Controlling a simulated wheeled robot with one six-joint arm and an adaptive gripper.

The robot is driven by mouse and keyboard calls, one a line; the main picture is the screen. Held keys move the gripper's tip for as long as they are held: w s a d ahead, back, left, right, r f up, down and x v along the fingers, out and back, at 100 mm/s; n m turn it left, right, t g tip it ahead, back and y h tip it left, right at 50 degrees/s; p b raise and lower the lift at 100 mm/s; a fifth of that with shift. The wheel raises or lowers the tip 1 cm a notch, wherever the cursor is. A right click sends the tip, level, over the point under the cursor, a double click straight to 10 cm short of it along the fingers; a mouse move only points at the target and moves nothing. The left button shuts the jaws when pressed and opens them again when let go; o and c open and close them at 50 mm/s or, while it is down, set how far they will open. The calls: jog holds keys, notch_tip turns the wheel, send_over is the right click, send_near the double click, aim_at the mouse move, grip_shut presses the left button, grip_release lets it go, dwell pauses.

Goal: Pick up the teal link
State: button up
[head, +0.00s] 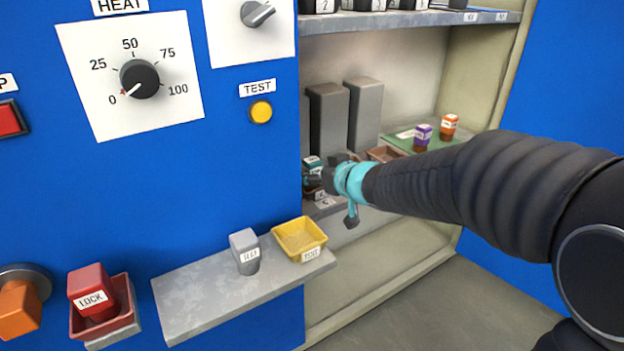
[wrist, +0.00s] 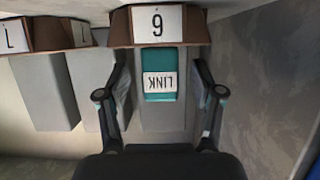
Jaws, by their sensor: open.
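The teal link (wrist: 162,60) is a teal block with a white LINK label, upside down in the wrist view. It sits by a brown tray edge with a white number plate. My gripper (wrist: 160,95) is open, with one finger on each side of the link's line and the link centred ahead of the fingertips. I cannot tell whether the fingers reach the link's depth. In the head view my gripper (head: 320,178) is at the shelf inside the cabinet, and the teal link (head: 311,161) shows only partly behind it.
Grey blocks (head: 328,120) stand behind my gripper. A purple-capped jar (head: 422,137) and an orange-capped jar (head: 448,126) stand on a green mat to the right. An upper shelf (head: 410,20) lies above.

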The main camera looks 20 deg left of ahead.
jog(key=shift+x, duration=1.2)
grip_shut()
